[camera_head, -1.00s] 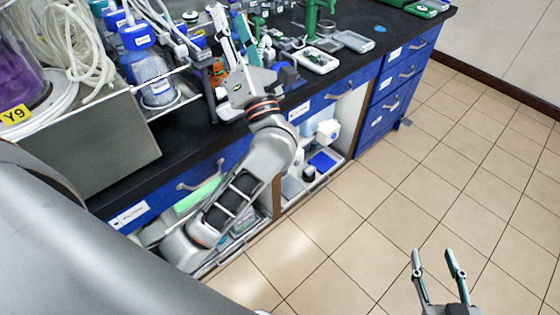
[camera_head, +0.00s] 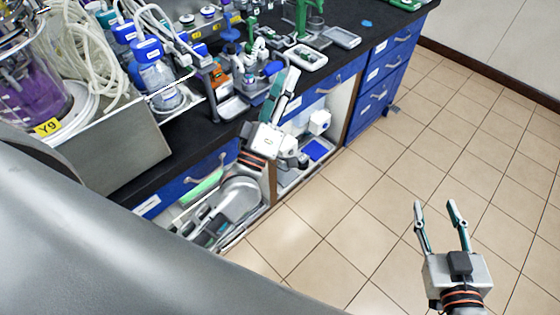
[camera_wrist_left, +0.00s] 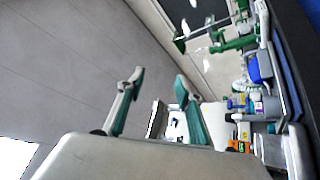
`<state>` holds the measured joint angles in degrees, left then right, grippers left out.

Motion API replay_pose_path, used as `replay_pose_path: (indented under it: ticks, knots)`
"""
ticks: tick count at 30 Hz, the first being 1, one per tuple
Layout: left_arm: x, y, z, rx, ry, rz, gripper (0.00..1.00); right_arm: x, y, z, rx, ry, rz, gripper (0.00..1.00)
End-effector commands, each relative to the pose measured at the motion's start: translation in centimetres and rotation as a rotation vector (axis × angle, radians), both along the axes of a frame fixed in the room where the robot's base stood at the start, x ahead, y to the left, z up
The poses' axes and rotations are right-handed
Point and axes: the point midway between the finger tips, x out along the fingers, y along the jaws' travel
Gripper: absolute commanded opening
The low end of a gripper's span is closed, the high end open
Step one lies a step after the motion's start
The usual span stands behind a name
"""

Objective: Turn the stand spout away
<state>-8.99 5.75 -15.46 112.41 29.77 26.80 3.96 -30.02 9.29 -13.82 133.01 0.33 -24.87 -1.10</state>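A green stand (camera_head: 305,18) stands on the black bench, its top cut off by the picture edge. Green parts also show at the upper right of the left wrist view (camera_wrist_left: 238,42). I cannot make out clearly which part is the spout. My left gripper (camera_head: 286,76) is in front of the bench edge, fingers pointing up in the picture, apart from the stand. In the left wrist view (camera_wrist_left: 160,78) its two fingers are spread with nothing between them. My right gripper (camera_head: 436,206) is open and empty above the tiled floor, far from the bench.
Blue-capped bottles (camera_head: 156,75) and a metal box (camera_head: 120,145) crowd the bench's left side. Grey trays (camera_head: 341,37) lie near the stand. Blue drawers (camera_head: 384,75) and open shelves are below the bench. The tiled floor (camera_head: 350,190) is clear.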

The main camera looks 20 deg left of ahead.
Motion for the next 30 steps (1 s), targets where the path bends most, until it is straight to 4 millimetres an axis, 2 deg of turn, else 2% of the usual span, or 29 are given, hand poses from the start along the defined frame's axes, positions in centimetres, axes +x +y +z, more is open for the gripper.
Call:
replay_pose_path:
  ticks: [3,15,30]
  knots:
    - [-0.5,-0.8,-1.9,0.095,0.068,-0.001,0.35,0.1,0.0,1.1,0.000,-0.005,-0.001,0.40]
    - [-2.4,-2.5,-8.6,0.357,0.257,-0.016,0.35,0.2,0.0,3.1,0.000,-0.013,0.000,0.40]
    - [-6.2,-2.9,-16.5,0.633,0.473,-0.052,0.35,0.2,0.0,4.9,0.000,-0.017,0.000,0.40]
